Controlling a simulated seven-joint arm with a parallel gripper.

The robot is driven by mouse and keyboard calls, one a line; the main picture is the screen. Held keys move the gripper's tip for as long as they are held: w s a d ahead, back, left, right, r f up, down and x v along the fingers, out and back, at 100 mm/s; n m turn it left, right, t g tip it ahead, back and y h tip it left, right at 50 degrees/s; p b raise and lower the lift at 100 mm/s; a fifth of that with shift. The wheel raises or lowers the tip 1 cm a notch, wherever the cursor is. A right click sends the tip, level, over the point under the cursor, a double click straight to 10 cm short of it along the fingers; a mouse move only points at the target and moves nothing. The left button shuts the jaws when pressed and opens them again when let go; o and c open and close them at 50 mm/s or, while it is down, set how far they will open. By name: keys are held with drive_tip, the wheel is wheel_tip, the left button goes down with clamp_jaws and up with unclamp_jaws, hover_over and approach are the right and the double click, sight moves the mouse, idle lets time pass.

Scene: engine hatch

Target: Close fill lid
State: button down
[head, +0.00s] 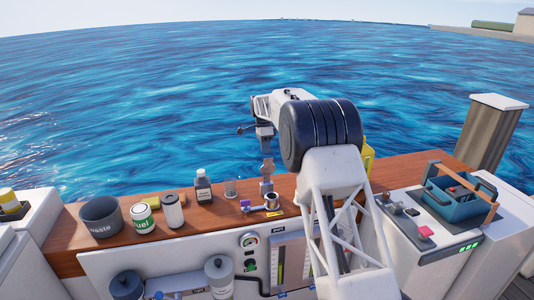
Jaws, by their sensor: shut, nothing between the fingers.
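The fill opening (272,201) is a small round metal neck on the wooden deck top, near the middle of the head view. A small grey metal piece (266,186) stands up just behind it and looks like the raised fill lid. My gripper (267,165) points down directly above this piece, with its fingers together and nothing between them. At this size I cannot tell whether the fingertips touch the lid. A grey handle-like part (257,209) extends left from the neck.
Left of the neck stand a clear cup (231,188), a dark bottle (203,188), a white filter (173,211), a green-and-white fuel can (143,218) and a grey waste bin (100,217). A blue tool tote (459,200) stands at right. Water lies beyond the wooden top.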

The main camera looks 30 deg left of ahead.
sight(270, 159)
drive_tip(key=shift+s+d+f, duration=0.35)
drive_tip(key=shift+s+d, duration=0.4)
drive_tip(key=shift+d, duration=0.05)
drive_tip(key=shift+s+d, duration=0.15)
drive_tip(key=shift+s, duration=0.05)
drive_tip(key=shift+s+d+t+y, duration=0.4)
drive_tip(key=shift+s+d, duration=0.05)
drive_tip(key=shift+s+d+f+t+y, duration=0.2)
drive_tip(key=shift+s+d+t+y, duration=0.15)
drive_tip(key=shift+s+d, duration=0.2)
drive_tip(key=shift+s+d+f+t+y, duration=0.2)
drive_tip(key=shift+s+d+t+y, duration=0.15)
drive_tip(key=shift+s+d, duration=0.15)
drive_tip(key=shift+s+d+f+t+y, duration=0.65)
drive_tip(key=shift+s+d+f, duration=0.6)
drive_tip(key=shift+f, duration=1.05)
drive_tip(key=shift+s+d+f+t+y, duration=0.7)
drive_tip(key=shift+s+d+f, duration=0.6)
drive_tip(key=shift+f, duration=0.95)
drive_tip(key=shift+s+d+f+t+y, duration=0.65)
drive_tip(key=shift+s+d+f, duration=0.6)
drive_tip(key=shift+f, duration=1.05)
